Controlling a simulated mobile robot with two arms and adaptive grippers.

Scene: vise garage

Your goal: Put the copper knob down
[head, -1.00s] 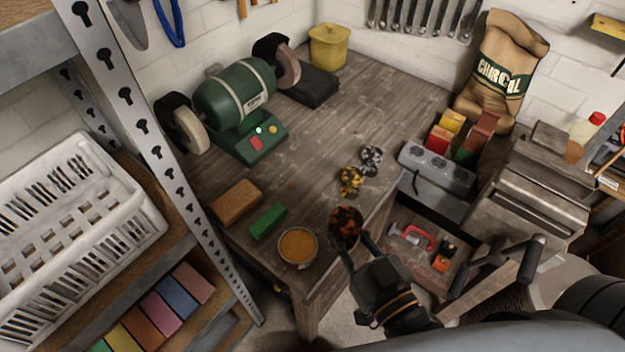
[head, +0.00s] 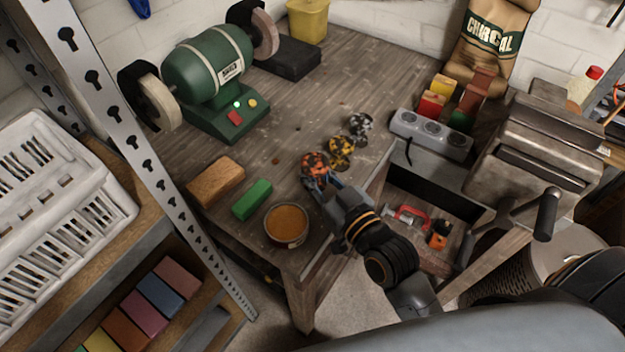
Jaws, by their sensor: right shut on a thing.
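The copper knob (head: 315,166), orange with dark patches, is at the tips of my right gripper (head: 322,184), which is shut on it. The knob is over the wooden workbench (head: 290,110), near its front edge. I cannot tell whether its underside touches the wood. A yellow knob (head: 341,151) with dark patches and a silver knob (head: 360,125) sit just beyond it, running up and to the right in a row. The gripper's fingers partly cover the copper knob's lower edge. My left gripper is out of view.
A round tin (head: 286,226), a green block (head: 252,199) and a brown block (head: 216,183) lie left of my right gripper. A green bench grinder (head: 210,75) stands behind. An open drawer (head: 418,222) and a vise (head: 540,150) are at right. Bare wood lies between grinder and knobs.

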